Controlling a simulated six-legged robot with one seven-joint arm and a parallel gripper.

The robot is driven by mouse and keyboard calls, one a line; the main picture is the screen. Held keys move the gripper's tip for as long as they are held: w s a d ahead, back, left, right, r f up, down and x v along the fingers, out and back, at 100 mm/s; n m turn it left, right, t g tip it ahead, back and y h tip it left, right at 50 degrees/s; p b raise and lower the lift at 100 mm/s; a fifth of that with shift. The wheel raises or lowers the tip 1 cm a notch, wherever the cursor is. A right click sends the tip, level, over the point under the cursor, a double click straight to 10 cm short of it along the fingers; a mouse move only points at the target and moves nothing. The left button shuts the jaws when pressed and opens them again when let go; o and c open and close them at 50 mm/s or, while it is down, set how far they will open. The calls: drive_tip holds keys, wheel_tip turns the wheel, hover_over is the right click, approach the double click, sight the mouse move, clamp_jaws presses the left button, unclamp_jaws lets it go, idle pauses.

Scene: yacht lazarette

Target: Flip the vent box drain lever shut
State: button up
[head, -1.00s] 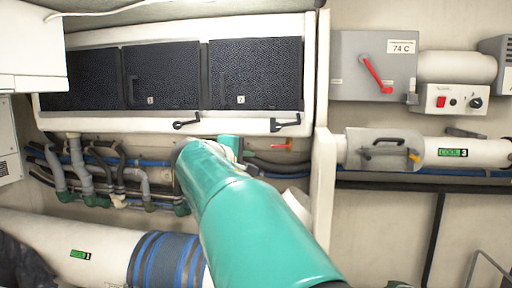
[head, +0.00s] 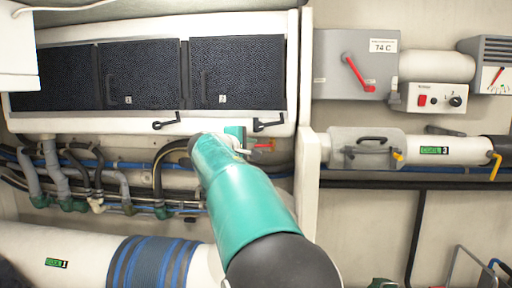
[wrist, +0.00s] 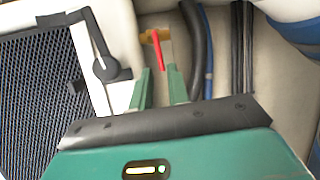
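The vent box (head: 150,28) is a white-framed cabinet with dark mesh panels on the wall. A small red lever (head: 264,146) sticks out beneath its lower right edge. In the wrist view the red lever (wrist: 157,48) hangs from a brass-coloured fitting (wrist: 155,34). My gripper (head: 236,138) is just left of the lever in the head view, partly hidden by my arm. In the wrist view my gripper (wrist: 159,76) has its two green fingers apart, with the lever beyond the gap between them. No contact with the lever shows.
Black latches (head: 268,125) sit on the vent box's lower edge; one (wrist: 106,66) is close left of my fingers. Dark and blue hoses (wrist: 205,50) run close on the right. A white post (head: 308,190) stands right of my arm. A grey box (head: 335,50) has another red handle.

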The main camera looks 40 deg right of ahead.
sight(259, 146)
drive_tip(key=shift+x, duration=1.75)
clamp_jaws()
drive_tip(key=shift+r+m, duration=0.15)
drive_tip(key=shift+m, duration=0.15)
unclamp_jaws()
